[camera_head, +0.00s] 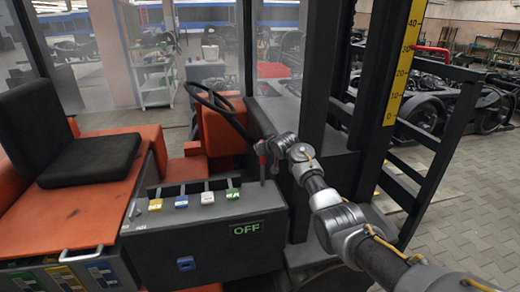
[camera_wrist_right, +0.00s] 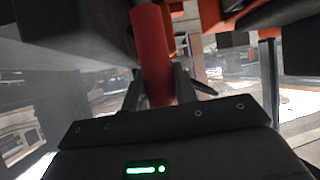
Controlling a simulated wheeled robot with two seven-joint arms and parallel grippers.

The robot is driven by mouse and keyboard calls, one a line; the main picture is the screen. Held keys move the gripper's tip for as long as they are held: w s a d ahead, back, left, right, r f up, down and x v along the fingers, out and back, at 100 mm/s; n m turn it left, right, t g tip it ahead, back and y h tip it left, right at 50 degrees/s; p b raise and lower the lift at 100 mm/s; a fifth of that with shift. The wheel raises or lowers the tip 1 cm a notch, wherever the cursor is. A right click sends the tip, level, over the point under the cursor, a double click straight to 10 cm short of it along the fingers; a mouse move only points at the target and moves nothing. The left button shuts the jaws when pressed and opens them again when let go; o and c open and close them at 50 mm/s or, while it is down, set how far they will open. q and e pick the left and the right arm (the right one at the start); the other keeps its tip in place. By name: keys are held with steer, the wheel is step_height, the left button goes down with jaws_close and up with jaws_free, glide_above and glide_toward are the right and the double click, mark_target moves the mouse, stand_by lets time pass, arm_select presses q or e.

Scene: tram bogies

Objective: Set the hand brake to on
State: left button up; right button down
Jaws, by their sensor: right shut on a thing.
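The hand brake lever (camera_head: 262,160) stands on the dark console beside the steering wheel. Little of its red grip shows there, because my right gripper (camera_head: 272,147) covers it. In the right wrist view the red grip (camera_wrist_right: 152,50) runs down between the two fingers of my right gripper (camera_wrist_right: 158,90), which is shut on it. A green "OFF" sign (camera_head: 245,228) shows on the console's near face. My left gripper is not in view.
Coloured lever knobs (camera_head: 207,198) line the console top left of the brake. The steering wheel (camera_head: 215,105) is behind it. A black seat (camera_head: 80,145) is at left. A dark mast (camera_head: 375,90) with a yellow scale (camera_head: 404,60) stands close by my right arm.

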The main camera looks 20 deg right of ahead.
steer(key=shift+w+r, duration=0.1)
steer(key=shift+r, duration=0.1)
stand_by(0.3)
steer(key=c, duration=1.5)
jaws_free()
steer(key=o, duration=0.4)
steer(key=shift+w+f, duration=0.2)
steer(key=shift+f, duration=0.05)
steer(key=shift+s+r, duration=0.1)
steer(key=shift+s, duration=0.1)
steer(key=b+v, duration=0.1)
steer(key=v, duration=0.9)
steer(key=shift+r+b, duration=0.25)
steer(key=shift+b, duration=0.1)
steer(key=shift+s+d, duration=0.1)
steer(key=shift+s, duration=0.05)
